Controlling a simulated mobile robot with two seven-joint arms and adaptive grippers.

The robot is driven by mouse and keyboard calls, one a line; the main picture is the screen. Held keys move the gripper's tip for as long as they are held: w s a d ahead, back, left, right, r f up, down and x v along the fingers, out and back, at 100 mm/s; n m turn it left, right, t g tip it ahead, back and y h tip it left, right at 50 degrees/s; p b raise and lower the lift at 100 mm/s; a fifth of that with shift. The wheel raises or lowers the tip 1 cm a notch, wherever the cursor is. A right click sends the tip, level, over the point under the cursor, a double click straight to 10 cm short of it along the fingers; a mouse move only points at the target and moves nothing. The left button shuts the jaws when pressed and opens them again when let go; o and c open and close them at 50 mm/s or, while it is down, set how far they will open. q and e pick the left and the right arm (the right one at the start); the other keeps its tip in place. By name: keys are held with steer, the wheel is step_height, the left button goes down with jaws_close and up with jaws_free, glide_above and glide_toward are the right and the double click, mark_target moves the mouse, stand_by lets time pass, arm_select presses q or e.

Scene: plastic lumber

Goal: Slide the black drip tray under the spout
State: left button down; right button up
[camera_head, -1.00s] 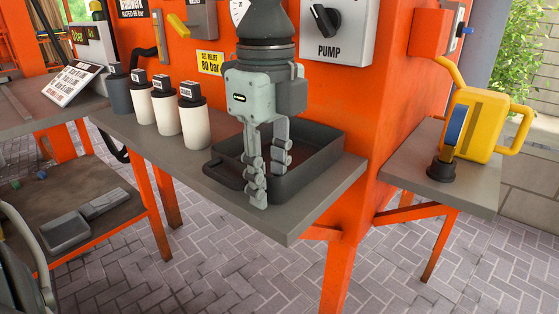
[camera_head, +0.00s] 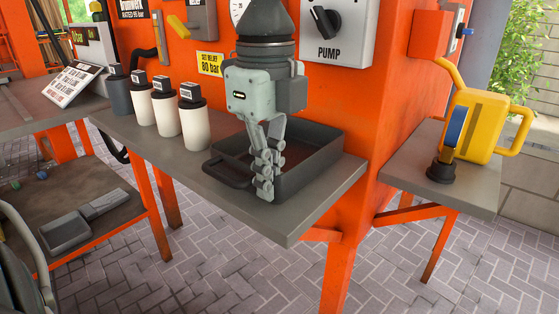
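The black drip tray (camera_head: 313,172) sits on the grey shelf, with its loop handle (camera_head: 226,176) toward the front left. My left gripper (camera_head: 264,185) points down from above at the tray's near wall. Its fingers are closed together at the near rim, close to the front corner, and appear to pinch that wall. The exact contact is partly hidden by the fingers. I cannot make out a spout; my arm and gripper cover the panel behind the tray. My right gripper is not in view.
White bottles (camera_head: 195,126) with dark caps and a dark bottle (camera_head: 121,92) stand left of the tray. The shelf (camera_head: 290,222) has bare strips in front and right. A yellow can (camera_head: 474,125) stands on the right side shelf. The pump panel (camera_head: 330,35) is behind.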

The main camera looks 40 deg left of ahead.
arm_select(q)
steer(key=shift+r+p, duration=0.7)
steer(key=shift+r, duration=1.1)
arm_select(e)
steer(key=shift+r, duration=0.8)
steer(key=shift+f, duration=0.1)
